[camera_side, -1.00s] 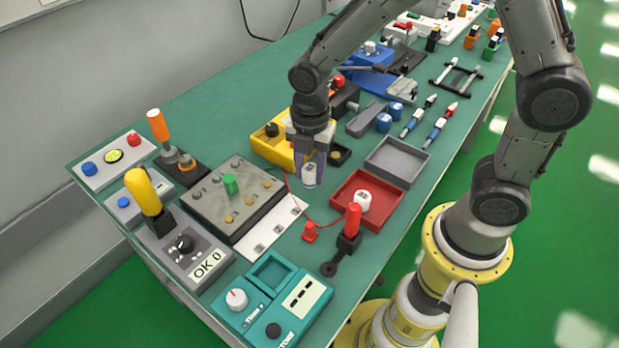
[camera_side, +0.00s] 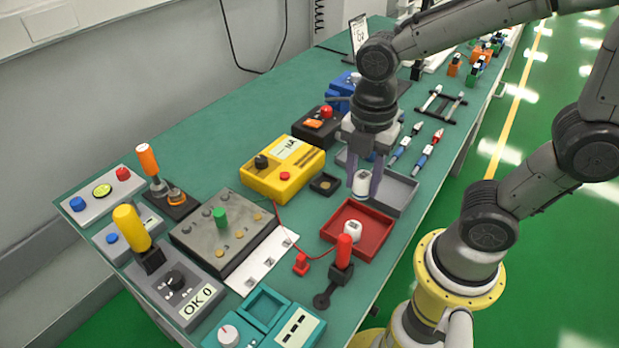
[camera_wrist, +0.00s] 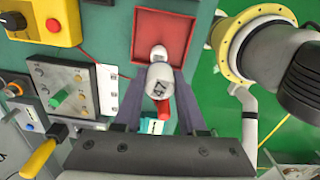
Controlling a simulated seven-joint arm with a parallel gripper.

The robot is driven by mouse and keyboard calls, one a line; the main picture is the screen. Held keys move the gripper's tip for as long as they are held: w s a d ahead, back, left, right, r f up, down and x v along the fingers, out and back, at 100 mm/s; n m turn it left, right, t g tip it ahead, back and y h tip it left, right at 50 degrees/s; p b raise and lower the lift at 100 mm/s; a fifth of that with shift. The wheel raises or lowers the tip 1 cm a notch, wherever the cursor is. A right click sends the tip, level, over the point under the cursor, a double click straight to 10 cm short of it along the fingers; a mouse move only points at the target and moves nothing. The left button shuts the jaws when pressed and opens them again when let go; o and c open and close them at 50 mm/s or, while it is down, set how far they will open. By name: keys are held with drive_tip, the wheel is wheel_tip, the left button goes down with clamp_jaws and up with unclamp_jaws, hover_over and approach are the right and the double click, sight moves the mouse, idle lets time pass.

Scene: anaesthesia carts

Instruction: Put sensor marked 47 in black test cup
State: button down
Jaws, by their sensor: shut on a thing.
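My gripper (camera_side: 362,190) is shut on a white, rounded sensor (camera_side: 360,184), held upright above the near-left part of the grey tray. The held sensor (camera_wrist: 159,80) also shows between my fingers in the wrist view; it bears a dark number that I cannot read for sure. The black test cup (camera_side: 325,184), small and square, stands on the table left of my gripper, beside the yellow meter. I cannot see clearly into it. A second white sensor (camera_side: 351,231) sits in the red tray, nearer the camera; its mark is not readable.
The yellow meter (camera_side: 283,169) carries a red lead to a red plug (camera_side: 301,264). The red tray (camera_side: 335,239) and grey tray (camera_side: 401,193) lie close together. A red-handled lever (camera_side: 344,252) rises by the red tray. A grey panel with knobs (camera_side: 222,233) stands further left.

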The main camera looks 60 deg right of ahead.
drive_tip(key=w+d+f+m, duration=0.2)
drive_tip(key=w+d+m, duration=0.1)
drive_tip(key=w+m, duration=0.3)
drive_tip(key=w+d+f+m, duration=0.2)
drive_tip(key=w+d+m, duration=0.2)
drive_tip(key=w+m, duration=0.2)
drive_tip(key=w+d+f+m, duration=0.2)
drive_tip(key=w+d+m, duration=0.2)
drive_tip(key=w+m, duration=0.2)
drive_tip(key=shift+w+d+m, duration=0.1)
drive_tip(key=shift+w+m, duration=0.3)
drive_tip(key=shift+w, duration=0.85)
drive_tip(key=w+d+r+n, duration=0.2)
drive_tip(key=w+d+r, duration=0.1)
drive_tip(key=w+d, duration=1.25)
drive_tip(key=s+d, duration=0.2)
drive_tip(key=d, duration=0.7)
drive_tip(key=shift+n, duration=0.4)
drive_tip(key=shift+d+f, duration=0.2)
drive_tip(key=shift+f, duration=4.8)
drive_tip(key=shift+f, duration=0.1)
drive_tip(key=shift+c, duration=2.4)
unclamp_jaws()
